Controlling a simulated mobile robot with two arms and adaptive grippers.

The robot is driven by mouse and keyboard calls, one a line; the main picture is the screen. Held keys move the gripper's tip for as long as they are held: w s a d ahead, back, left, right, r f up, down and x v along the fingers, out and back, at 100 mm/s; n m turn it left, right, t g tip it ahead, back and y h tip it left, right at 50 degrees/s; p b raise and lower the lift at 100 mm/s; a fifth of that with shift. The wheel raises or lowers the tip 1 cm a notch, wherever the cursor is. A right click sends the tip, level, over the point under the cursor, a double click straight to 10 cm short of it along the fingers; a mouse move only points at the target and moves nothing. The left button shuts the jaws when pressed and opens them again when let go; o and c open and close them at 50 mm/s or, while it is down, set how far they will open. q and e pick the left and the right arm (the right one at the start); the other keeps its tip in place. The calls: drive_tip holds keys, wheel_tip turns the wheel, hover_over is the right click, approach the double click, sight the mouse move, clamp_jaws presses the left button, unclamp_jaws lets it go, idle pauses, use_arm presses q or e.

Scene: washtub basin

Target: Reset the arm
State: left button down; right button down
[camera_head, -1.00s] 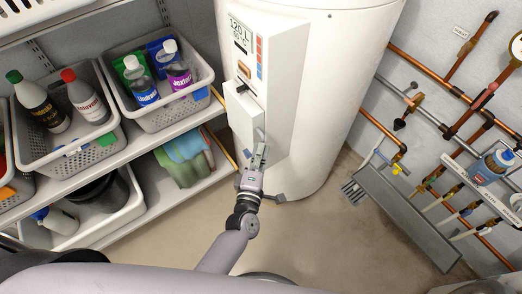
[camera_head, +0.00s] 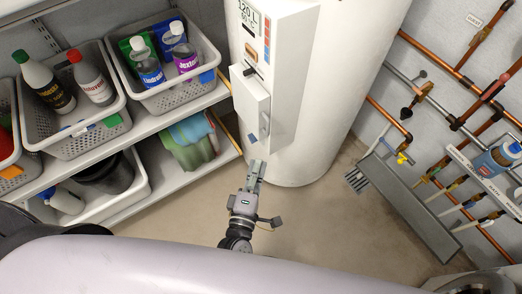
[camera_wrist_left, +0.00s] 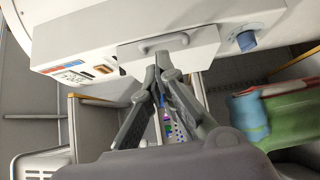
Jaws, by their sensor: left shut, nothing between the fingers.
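My left gripper (camera_head: 256,172) is in the lower middle of the head view, in front of the lower part of the white water heater (camera_head: 340,70). Its fingers are shut and empty, pointing up toward the heater's control box (camera_head: 252,102). In the left wrist view the gripper's fingertips (camera_wrist_left: 160,66) meet below the control panel, which carries a handle and a blue knob (camera_wrist_left: 246,40). Whether the fingertips touch the heater I cannot tell. My right gripper is not in view.
Shelves on the left hold grey baskets (camera_head: 72,150) with bottles, and folded cloths (camera_head: 188,145) hang at the shelf edge. Copper pipes with valves (camera_head: 404,158) and a grey trough (camera_head: 410,210) are on the right. The floor (camera_head: 320,225) around the gripper is clear.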

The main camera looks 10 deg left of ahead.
use_arm(q)
drive_tip(key=s+a+f+m+g+h, duration=0.1)
drive_tip(key=s+f+m+g, duration=0.25)
drive_tip(key=f, duration=0.65)
drive_tip(key=s+a+f+m+g, duration=0.1)
drive_tip(key=s+f+m+g, duration=0.3)
drive_tip(key=f, duration=0.5)
drive_tip(key=s+a+f+m+g+h, duration=0.1)
drive_tip(key=s+f+m+g, duration=0.1)
drive_tip(key=s+f+m, duration=0.6)
drive_tip(key=s+a+f+m+g+y, duration=0.1)
drive_tip(key=s+a+f+m+g, duration=0.1)
drive_tip(key=s+a+f, duration=0.4)
drive_tip(key=s+a+f+m+g+y, duration=0.1)
drive_tip(key=s+a+f+m+g, duration=0.1)
drive_tip(key=s+a+f+g, duration=0.3)
drive_tip(key=s+a+f, duration=0.1)
drive_tip(key=s+f, duration=0.2)
drive_tip(key=s, duration=0.2)
drive_tip(key=shift+s+a+m+y, duration=0.2)
drive_tip(key=shift+s+m+y, duration=0.1)
drive_tip(key=shift+s+m, duration=0.05)
drive_tip(key=shift+g, duration=0.25)
